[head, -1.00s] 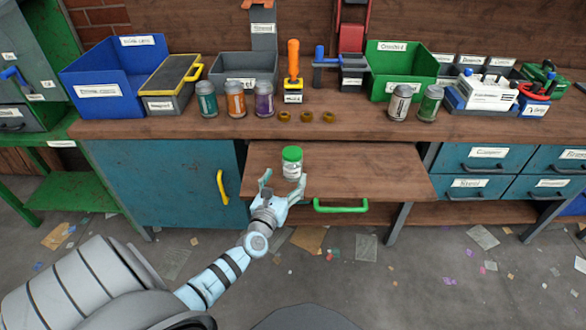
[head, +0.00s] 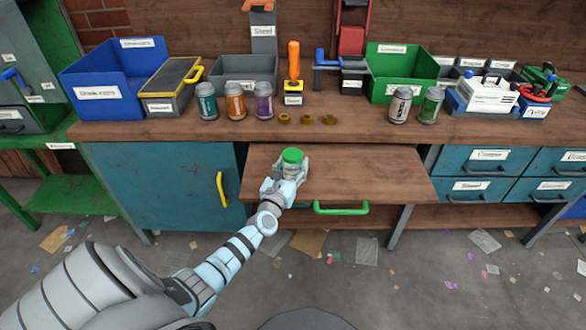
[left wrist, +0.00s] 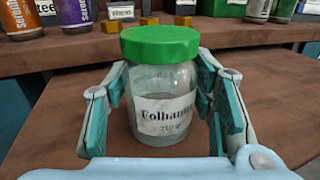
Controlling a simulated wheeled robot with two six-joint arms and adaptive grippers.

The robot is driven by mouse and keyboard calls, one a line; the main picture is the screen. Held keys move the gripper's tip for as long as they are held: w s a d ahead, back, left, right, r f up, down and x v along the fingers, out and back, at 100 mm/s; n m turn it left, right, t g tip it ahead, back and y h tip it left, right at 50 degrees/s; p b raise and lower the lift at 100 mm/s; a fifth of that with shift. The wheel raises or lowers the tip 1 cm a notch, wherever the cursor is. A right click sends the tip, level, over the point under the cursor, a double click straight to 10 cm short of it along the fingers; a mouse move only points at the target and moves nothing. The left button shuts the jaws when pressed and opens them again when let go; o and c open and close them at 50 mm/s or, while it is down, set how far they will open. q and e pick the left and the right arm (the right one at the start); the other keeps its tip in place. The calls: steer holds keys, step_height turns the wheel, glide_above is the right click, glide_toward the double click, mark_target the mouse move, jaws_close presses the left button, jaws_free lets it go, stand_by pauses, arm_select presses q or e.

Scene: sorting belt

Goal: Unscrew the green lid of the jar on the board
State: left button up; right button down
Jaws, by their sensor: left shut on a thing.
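The glass jar (head: 291,170) with its green lid (head: 292,155) stands upright on the pulled-out wooden board (head: 370,175). In the left wrist view the jar (left wrist: 165,100) carries a white label, and the green lid (left wrist: 160,45) sits on its top. My left gripper (head: 292,168) is shut on the jar's body, below the lid, with one finger on each side. The fingers (left wrist: 165,105) also show in the left wrist view, left and right of the glass. My right gripper is not in view.
On the bench behind stand several cans, such as a teal one (head: 206,101), a blue bin (head: 118,80), a green bin (head: 398,75) and an orange-handled tool (head: 293,65). A green handle (head: 340,208) is at the board's front. The board's right side is clear.

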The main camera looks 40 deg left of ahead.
arm_select(q)
step_height(320, 180, up, 10)
steer(key=p, duration=0.9)
steer(key=shift+r, duration=0.15)
steer(key=o, duration=0.6)
steer(key=shift+f, duration=0.2)
jaws_close()
